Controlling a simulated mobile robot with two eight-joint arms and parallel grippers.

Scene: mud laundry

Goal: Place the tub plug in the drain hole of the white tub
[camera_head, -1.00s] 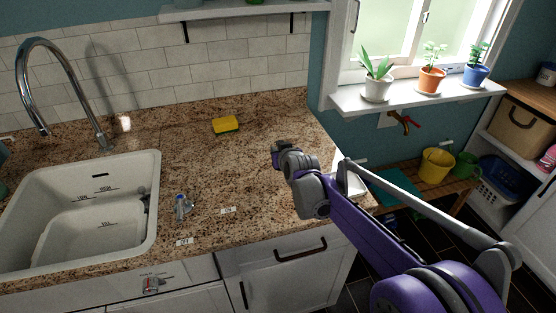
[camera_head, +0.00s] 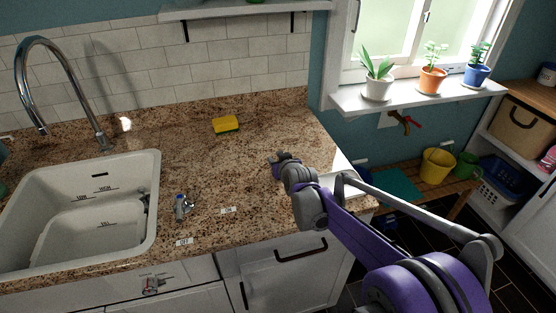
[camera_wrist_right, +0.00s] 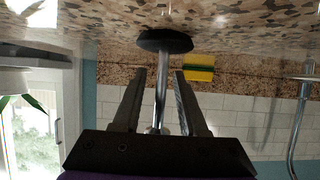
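The tub plug shows in the right wrist view as a black disc (camera_wrist_right: 165,40) against the granite counter, with a thin chrome stem (camera_wrist_right: 161,90). My right gripper (camera_wrist_right: 160,73) has its two dark fingers apart on either side of the stem, with a visible gap on each side. In the head view my right gripper (camera_head: 280,160) is low over the right part of the counter, and I cannot make out the plug there. The white tub (camera_head: 152,170) is set into the counter at the left. I cannot make out its drain hole. My left gripper is not in view.
A yellow sponge (camera_head: 226,124) lies at the back of the counter. A small chrome valve (camera_head: 183,206) stands right of the tub, near small labels. A tall chrome faucet (camera_head: 100,135) rises behind the tub. The counter between tub and gripper is mostly clear.

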